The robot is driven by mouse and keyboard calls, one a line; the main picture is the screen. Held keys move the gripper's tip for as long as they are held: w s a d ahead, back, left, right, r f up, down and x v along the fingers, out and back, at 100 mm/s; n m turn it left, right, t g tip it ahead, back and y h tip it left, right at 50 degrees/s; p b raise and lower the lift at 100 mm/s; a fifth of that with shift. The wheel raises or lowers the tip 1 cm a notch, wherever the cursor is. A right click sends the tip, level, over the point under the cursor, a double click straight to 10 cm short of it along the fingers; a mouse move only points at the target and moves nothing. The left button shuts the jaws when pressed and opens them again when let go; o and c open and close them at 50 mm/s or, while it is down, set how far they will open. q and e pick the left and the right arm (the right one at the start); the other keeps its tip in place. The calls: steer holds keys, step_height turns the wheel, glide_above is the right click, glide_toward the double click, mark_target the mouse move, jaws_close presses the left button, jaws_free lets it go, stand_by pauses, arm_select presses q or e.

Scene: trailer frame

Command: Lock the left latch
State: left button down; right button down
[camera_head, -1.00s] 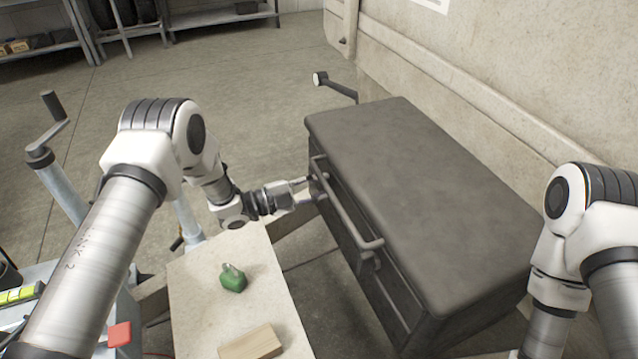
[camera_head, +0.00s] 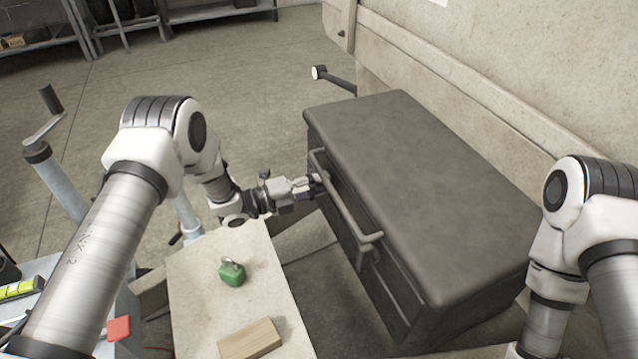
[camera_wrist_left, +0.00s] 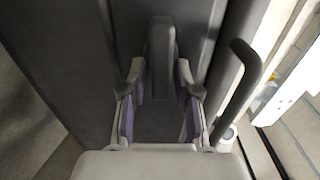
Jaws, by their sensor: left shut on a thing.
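A dark grey storage box (camera_head: 420,190) stands with its lid down, with a long bar handle (camera_head: 345,205) along its front. In the left wrist view, the left latch (camera_wrist_left: 161,60) is an upright dark tab on the box's front face. My left gripper (camera_wrist_left: 160,80) has one finger on each side of the tab and is shut on it. In the head view my left gripper (camera_head: 312,186) is at the front near the far left end of the box, and its fingers mostly hide the latch. My right arm shows at the right edge; its gripper is out of view.
A pale board (camera_head: 205,285) near the box carries a green padlock (camera_head: 231,272) and a wooden block (camera_head: 250,339). A crank handle (camera_head: 45,125) stands at the left. The beige wall (camera_head: 500,80) rises close behind the box.

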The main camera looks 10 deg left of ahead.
arm_select(q)
steer(key=shift+w+a, duration=0.1)
steer(key=c, duration=1.1)
jaws_free()
steer(key=v, duration=1.2)
